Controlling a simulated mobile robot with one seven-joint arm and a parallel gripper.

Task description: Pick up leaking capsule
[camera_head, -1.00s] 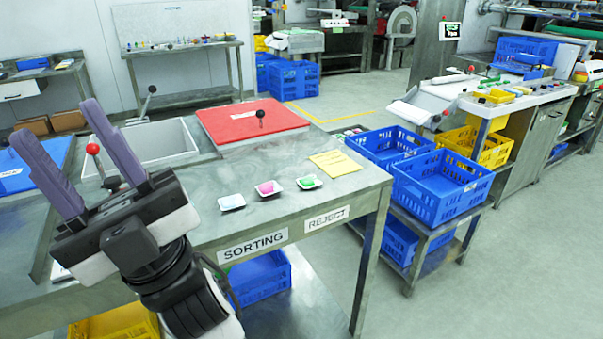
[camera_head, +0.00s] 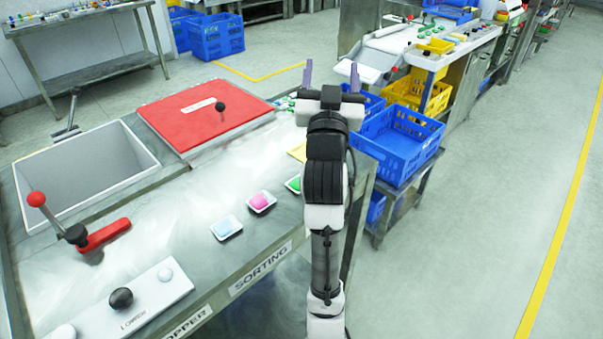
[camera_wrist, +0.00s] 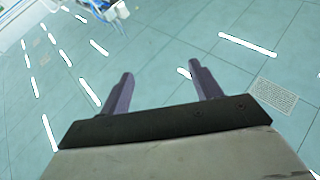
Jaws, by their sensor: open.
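My gripper (camera_head: 331,75) is raised above the right end of the steel table, its two purple fingers spread apart with nothing between them. It also shows open and empty in the wrist view (camera_wrist: 163,85). Three small white dishes stand along the table's front edge: one with light blue content (camera_head: 226,228), one with pink (camera_head: 261,201) and one with green (camera_head: 293,184), partly hidden by my arm. Small green and white items (camera_head: 285,103) lie beyond the red lid, partly cut off from view. I cannot tell any capsule as leaking.
A red lid (camera_head: 190,115) with a black knob and an open grey hopper (camera_head: 60,170) are set in the table. A red-knobbed lever (camera_head: 60,220) stands in front. Blue crates (camera_head: 400,145) stand on a low rack at the right. Floor further right is clear.

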